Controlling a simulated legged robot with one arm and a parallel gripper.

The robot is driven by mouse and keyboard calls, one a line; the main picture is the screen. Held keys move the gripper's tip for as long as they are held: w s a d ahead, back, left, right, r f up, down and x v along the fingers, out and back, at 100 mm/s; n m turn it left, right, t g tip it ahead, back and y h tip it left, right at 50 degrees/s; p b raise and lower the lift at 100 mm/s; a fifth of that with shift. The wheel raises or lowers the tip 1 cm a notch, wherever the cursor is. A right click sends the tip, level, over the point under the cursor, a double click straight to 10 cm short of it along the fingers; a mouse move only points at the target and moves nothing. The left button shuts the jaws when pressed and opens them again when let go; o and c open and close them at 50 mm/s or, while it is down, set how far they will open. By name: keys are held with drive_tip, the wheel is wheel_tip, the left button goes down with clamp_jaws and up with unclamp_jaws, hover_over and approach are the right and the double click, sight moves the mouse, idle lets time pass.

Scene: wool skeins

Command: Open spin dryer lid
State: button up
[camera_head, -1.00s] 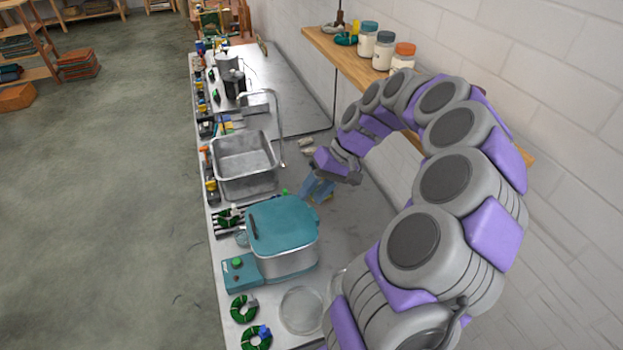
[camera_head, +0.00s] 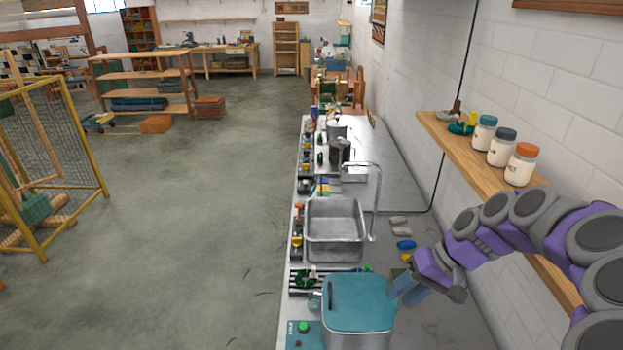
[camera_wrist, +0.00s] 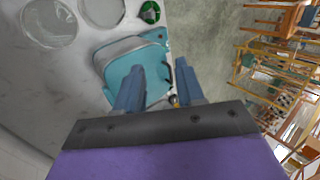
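The spin dryer is a metal tub with a teal lid (camera_head: 358,303) near the front of the counter in the head view. The lid lies flat and shut, with a dark bar along its left side. The teal control box (camera_head: 304,336) with a green button is at its left. My gripper (camera_head: 406,291) is just right of the lid's back right edge; whether it touches is unclear. In the wrist view, my gripper (camera_wrist: 158,78) has two blue fingers spread apart, with the lid (camera_wrist: 122,66) behind and beside the left finger. Nothing shows held between them.
A metal sink (camera_head: 335,230) with a tall faucet (camera_head: 375,205) stands behind the dryer. A wooden shelf (camera_head: 480,165) with jars runs along the right wall near my arm. Small stones and a blue piece (camera_head: 406,245) lie on the counter. Floor to the left is open.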

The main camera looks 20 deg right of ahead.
drive_tip(key=s+a+r+n+g+h+b, duration=0.1)
drive_tip(key=s+a+n+h, duration=0.1)
drive_tip(key=s+a, duration=0.35)
drive_tip(key=s+a+n+g+h+b, duration=0.1)
drive_tip(key=s+a+g+b, duration=0.1)
drive_tip(key=a, duration=0.7)
drive_tip(key=s+a+f+h+b, duration=0.1)
drive_tip(key=s+f+h, duration=0.1)
drive_tip(key=s, duration=0.5)
drive_tip(key=s+a+f+h+b, duration=0.1)
drive_tip(key=s+a+f+h, duration=0.1)
drive_tip(key=s, duration=0.5)
drive_tip(key=w+r, duration=0.3)
drive_tip(key=w, duration=0.7)
drive_tip(key=w+r, duration=0.2)
drive_tip(key=w, duration=0.8)
drive_tip(key=m+h+p, duration=0.2)
drive_tip(key=m, duration=0.1)
hover_over(329, 293)
drive_tip(key=w+a, duration=0.1)
drive_tip(key=a, duration=0.3)
drive_tip(key=a+x, duration=0.1)
drive_tip(key=x, duration=0.2)
drive_tip(key=b+x, duration=0.1)
drive_tip(key=x, duration=1)
drive_tip(key=d+b+x, duration=0.1)
drive_tip(key=x, duration=0.5)
drive_tip(key=shift+w+b, duration=0.35)
drive_tip(key=shift+w, duration=0.05)
